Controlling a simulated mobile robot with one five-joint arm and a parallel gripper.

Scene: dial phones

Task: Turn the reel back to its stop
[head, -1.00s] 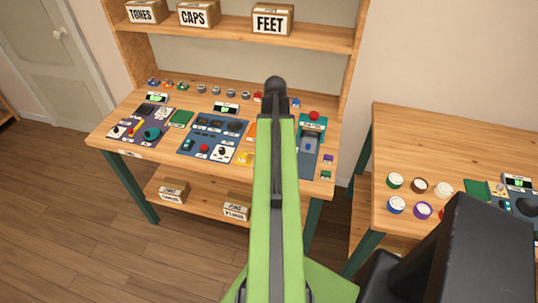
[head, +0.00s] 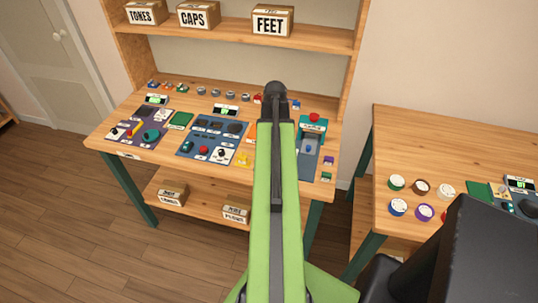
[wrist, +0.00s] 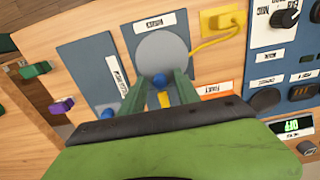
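In the wrist view the reel, a round grey disc (wrist: 163,53), sits on a blue-grey panel (wrist: 125,42). A blue knob (wrist: 158,81) shows near the disc's lower edge. My gripper (wrist: 160,80) has its two green fingers apart, with the fingertips over the lower part of the disc. The knob lies between the fingertips; I cannot tell whether either finger touches it. A small yellow mark (wrist: 166,100) shows in the gap below the knob. In the head view my green arm hides the reel and my gripper.
A yellow block with a cord (wrist: 223,20) lies right of the reel in the wrist view. A panel with a blue button (wrist: 107,110) and purple and green blocks are left. In the head view, several panels cover the workbench (head: 110,135); a second table (head: 440,145) stands right.

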